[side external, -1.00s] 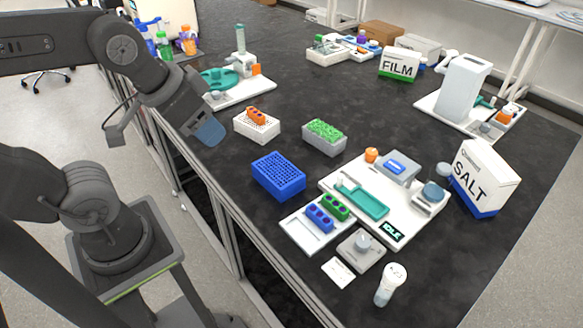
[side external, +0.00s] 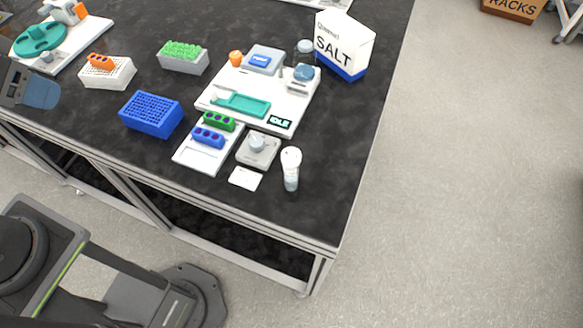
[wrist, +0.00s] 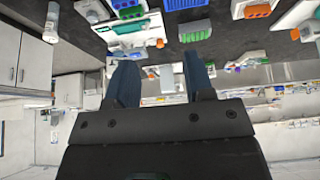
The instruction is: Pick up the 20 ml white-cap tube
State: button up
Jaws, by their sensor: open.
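The white-cap tube (side external: 291,170) stands upright on the dark bench, near its front right corner, beside the small grey device. It also shows at the top left of the wrist view (wrist: 51,22). My gripper (wrist: 161,76) is open, with two blue fingers apart and nothing between them. In the side view only part of the gripper (side external: 40,93) shows at the left edge, left of the white rack and far from the tube.
A grey device with a knob (side external: 257,150) and a white card (side external: 245,179) lie left of the tube. A blue rack (side external: 151,115), a white rack (side external: 108,73) and a salt box (side external: 342,45) stand on the bench. Bench right of the tube is clear.

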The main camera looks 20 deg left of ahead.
jog(key=o, duration=0.4)
jog(key=shift+c, duration=0.2)
jog(key=w+d+f+m+t+h, duration=0.1)
jog(key=w+d+m+h, duration=0.15)
jog(key=w+d, duration=0.5)
jog(key=t+h, duration=0.2)
jog(key=t, duration=0.1)
send_near(297, 153)
jog(key=w+a+r, duration=0.3)
jog(key=w+a, duration=0.1)
jog(key=d+f+t, duration=0.1)
jog(key=f, duration=0.1)
jog(key=s+d+f+t, duration=0.1)
jog(key=d+f, duration=0.1)
jog(key=f, duration=0.1)
jog(key=s+d+f+m+t, duration=0.1)
jog(key=d+f, duration=0.1)
jog(key=shift+s+f+y, duration=0.25)
jog(key=shift+x, duration=3.7)
